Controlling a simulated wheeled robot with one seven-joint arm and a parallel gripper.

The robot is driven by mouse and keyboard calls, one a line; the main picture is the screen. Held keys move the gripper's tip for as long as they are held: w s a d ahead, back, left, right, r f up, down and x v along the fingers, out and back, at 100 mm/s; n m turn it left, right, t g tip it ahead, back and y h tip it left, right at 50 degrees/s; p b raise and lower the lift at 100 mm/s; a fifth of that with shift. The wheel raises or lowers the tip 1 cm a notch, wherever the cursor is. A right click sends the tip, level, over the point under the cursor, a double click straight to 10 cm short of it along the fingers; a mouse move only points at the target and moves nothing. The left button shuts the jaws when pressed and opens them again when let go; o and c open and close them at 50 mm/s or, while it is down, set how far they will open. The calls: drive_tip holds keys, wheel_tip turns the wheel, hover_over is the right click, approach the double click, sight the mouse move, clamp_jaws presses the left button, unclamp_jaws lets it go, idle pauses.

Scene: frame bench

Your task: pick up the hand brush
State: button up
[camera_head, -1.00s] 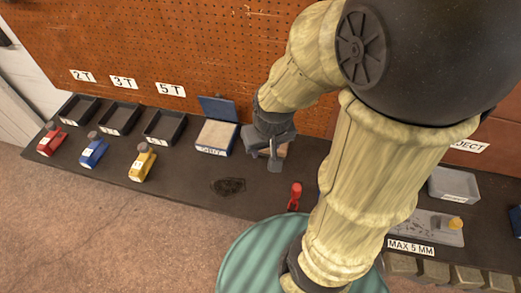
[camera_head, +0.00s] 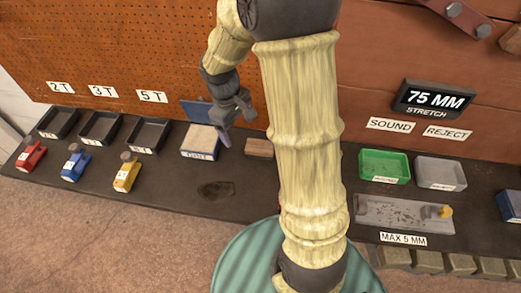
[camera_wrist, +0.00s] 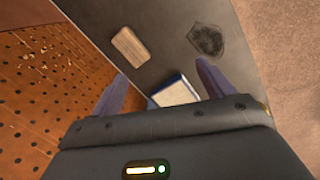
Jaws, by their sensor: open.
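A small brown wooden block (camera_head: 259,148) lies on the dark bench, right of the white-topped box. It may be the hand brush, but I see no bristles or handle. It also shows in the wrist view (camera_wrist: 130,46), beyond my left fingertip and apart from it. My gripper (camera_head: 236,122) is open and empty, raised above the bench near the blue-lidded box. In the wrist view its two fingers (camera_wrist: 161,70) are spread with nothing between the tips.
The white-topped box with a blue lid (camera_head: 200,140) stands below my gripper. A dark patch (camera_head: 217,189) marks the bench. Black trays (camera_head: 101,127) and red, blue and yellow items (camera_head: 126,172) are at left. A green tray (camera_head: 385,166) is at right. The pegboard (camera_head: 130,50) rises behind.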

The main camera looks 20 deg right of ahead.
drive_tip(key=w+d+f+n+g+h, duration=0.1)
drive_tip(key=w+d+f+n, duration=0.1)
drive_tip(key=w, duration=0.3)
drive_tip(key=w+d+f+n+g+h+b, duration=0.1)
drive_tip(key=w+f+n, duration=0.2)
drive_tip(key=w, duration=0.2)
drive_tip(key=shift+d+f, duration=0.15)
drive_tip(key=shift+d, duration=0.25)
drive_tip(key=p, duration=0.1)
approach(260, 145)
drive_tip(key=x, duration=0.5)
drive_tip(key=shift+w+a+f, duration=0.15)
drive_tip(key=shift+w+f, duration=0.05)
drive_tip(key=shift+w, duration=0.1)
drive_tip(key=p+x, duration=0.1)
drive_tip(key=x, duration=0.3)
drive_tip(key=shift+s+d+f+p, duration=0.25)
drive_tip(key=shift+s+p, duration=0.15)
drive_tip(key=shift+s, duration=0.05)
drive_tip(key=shift+f, duration=0.15)
